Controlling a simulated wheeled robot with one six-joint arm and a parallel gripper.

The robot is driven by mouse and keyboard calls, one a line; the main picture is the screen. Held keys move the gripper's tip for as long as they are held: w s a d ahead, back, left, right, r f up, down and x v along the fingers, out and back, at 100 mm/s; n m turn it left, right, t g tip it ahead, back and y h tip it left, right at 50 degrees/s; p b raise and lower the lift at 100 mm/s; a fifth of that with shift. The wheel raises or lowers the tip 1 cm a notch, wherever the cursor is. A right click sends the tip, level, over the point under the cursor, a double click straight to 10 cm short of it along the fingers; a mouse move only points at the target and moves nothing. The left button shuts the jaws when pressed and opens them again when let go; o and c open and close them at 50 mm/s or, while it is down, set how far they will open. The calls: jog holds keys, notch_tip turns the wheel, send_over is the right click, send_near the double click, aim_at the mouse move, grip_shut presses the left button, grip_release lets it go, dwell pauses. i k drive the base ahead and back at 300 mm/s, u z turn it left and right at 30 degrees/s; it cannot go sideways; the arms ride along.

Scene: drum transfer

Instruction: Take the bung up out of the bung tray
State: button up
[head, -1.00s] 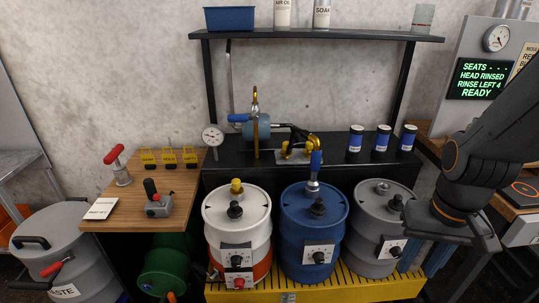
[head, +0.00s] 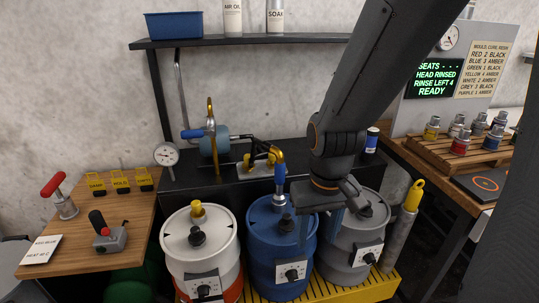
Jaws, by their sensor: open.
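My gripper (head: 320,228) hangs pointing down at the end of my arm, in front of the blue drum (head: 262,262) and the grey drum (head: 340,252) in the picture. Its fingers are apart and I see nothing between them. I cannot make out for sure a bung tray or a loose bung. A yellow plug (head: 197,208) stands in the lid of the white drum (head: 180,245). My arm and gripper cover part of the grey drum's lid and the bench behind it.
A blue bin (head: 174,25) stands on the high shelf (head: 240,41). A wooden rack (head: 440,150) with several colour-banded metal fittings is on the right bench. A yellow-topped grey cylinder (head: 402,230) stands right of the drums. The left wooden table (head: 75,235) holds a red-handled tool (head: 60,197).

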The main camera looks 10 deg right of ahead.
aim_at(272, 158)
jog(key=k, duration=1.15)
jog(key=z, duration=0.7)
jog(key=i, duration=1.45)
jog(key=u, duration=0.7)
